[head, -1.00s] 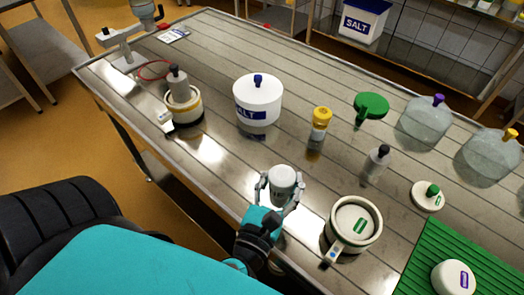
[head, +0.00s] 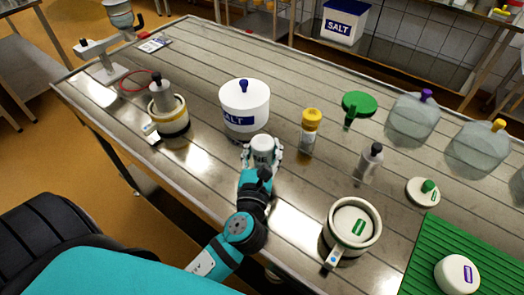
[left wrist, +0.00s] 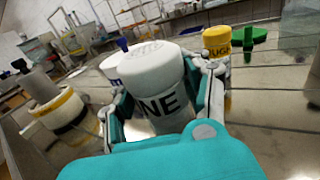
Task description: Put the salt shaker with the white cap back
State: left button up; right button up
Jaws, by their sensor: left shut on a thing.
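The salt shaker with the white cap (head: 262,150) is in my left gripper (head: 262,160), just in front of the salt tub. In the left wrist view the shaker (left wrist: 155,88) fills the middle, with dark letters "NE" on its side and a finger on each side of it. My left gripper is shut on it. I cannot tell whether its base touches the table. The yellow-capped shaker (head: 309,132) stands upright to the right. My right gripper is not in view.
The white salt tub (head: 244,104) stands close behind the held shaker. A yellow-banded mould (head: 170,125) is at left, a green-labelled mould (head: 351,227) at front right. Bare table lies at front centre.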

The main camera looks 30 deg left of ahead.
aim_at(262, 156)
pick_arm(q)
jog(key=shift+w+a, duration=0.3)
jog(key=shift+w, duration=0.05)
jog(key=shift+w+a+f, duration=0.1)
jog(key=shift+f, duration=0.15)
jog(key=shift+f+b, duration=0.5)
jog(key=shift+f, duration=1.1)
jog(key=shift+f, duration=0.1)
jog(key=o, duration=1.5)
jog(key=shift+c, duration=0.2)
